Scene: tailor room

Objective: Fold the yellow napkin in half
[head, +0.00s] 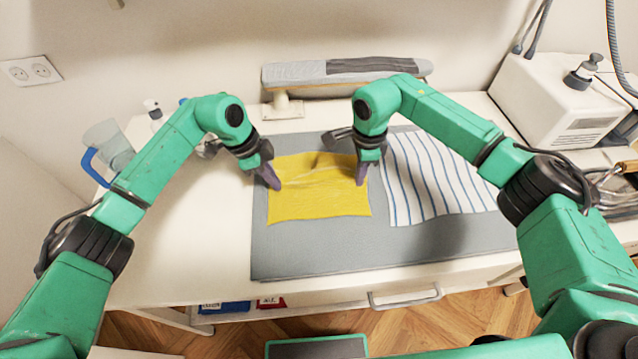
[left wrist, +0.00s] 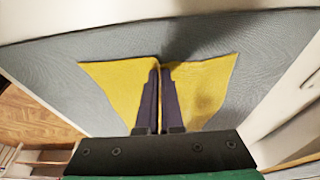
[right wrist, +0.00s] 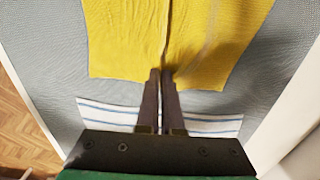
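The yellow napkin (head: 318,204) lies on the grey mat (head: 300,262), mostly flat, with creases across its upper part between my grippers. My left gripper (head: 274,184) is at its left edge. In the left wrist view, the fingers are closed together with yellow cloth (left wrist: 112,85) on both sides and a pinch at the tips. My right gripper (head: 361,180) is at the right edge. In the right wrist view, its fingers are closed at the cloth's near edge (right wrist: 205,35), and a crease runs away from the tips. The cloth between the fingertips is mostly hidden.
A white and blue striped cloth (head: 435,180) lies just right of the napkin. A padded ironing arm (head: 300,72) stands behind the mat. A clear jug (head: 106,148) is at the left, and a white machine (head: 545,100) at the right. The mat's front strip is clear.

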